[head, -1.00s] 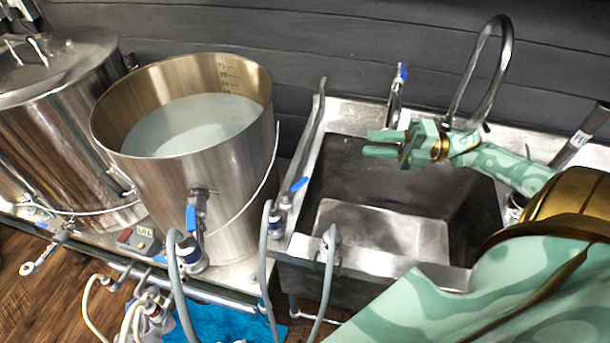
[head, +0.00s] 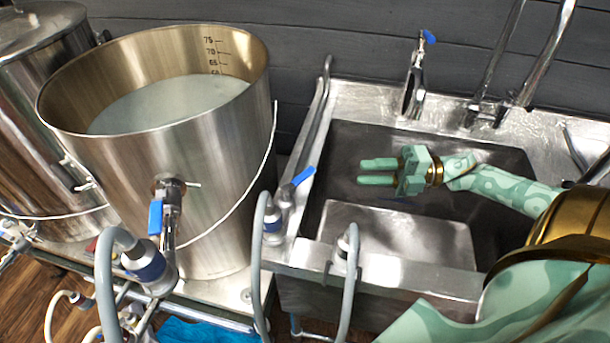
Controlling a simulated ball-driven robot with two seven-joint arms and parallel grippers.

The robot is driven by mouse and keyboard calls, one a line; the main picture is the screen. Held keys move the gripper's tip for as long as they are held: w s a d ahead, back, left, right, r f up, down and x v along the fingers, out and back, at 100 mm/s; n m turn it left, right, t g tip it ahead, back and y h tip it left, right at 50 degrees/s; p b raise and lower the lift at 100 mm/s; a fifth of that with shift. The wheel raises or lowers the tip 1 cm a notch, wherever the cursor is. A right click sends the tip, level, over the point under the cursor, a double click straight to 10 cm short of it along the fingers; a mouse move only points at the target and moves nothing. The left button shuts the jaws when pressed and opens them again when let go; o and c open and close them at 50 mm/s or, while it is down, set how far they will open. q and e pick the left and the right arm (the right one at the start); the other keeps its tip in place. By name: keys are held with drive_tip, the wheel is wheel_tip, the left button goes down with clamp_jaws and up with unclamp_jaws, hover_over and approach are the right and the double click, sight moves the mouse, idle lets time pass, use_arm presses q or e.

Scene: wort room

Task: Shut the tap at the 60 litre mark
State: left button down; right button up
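A steel kettle (head: 215,130) stands left of the sink with pale, cloudy liquid (head: 165,103) in it. Its inner wall shows marks 75, 70, 65 and 60; the liquid surface lies close to the lowest, 60. A slim steel tap (head: 414,85) with a blue lever (head: 429,37) stands at the back rim of the sink. A valve with a blue lever (head: 155,217) sits on the kettle's front. My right gripper (head: 360,172) is open and empty over the sink, its fingers pointing left, below and in front of the tap and apart from it. My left gripper is out of view.
A sink (head: 400,270) with a dark basin is below my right gripper. A tall curved faucet (head: 545,55) rises at the back. A blue-lever valve (head: 300,178) and grey hoses (head: 263,250) line the left rim. Another steel vessel (head: 30,130) stands far left.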

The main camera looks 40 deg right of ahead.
sight(306, 172)
drive_tip(key=b+x, duration=0.2)
drive_tip(key=x, duration=1.1)
drive_tip(key=shift+w+a, duration=0.25)
drive_tip(key=shift+w, duration=0.1)
clamp_jaws()
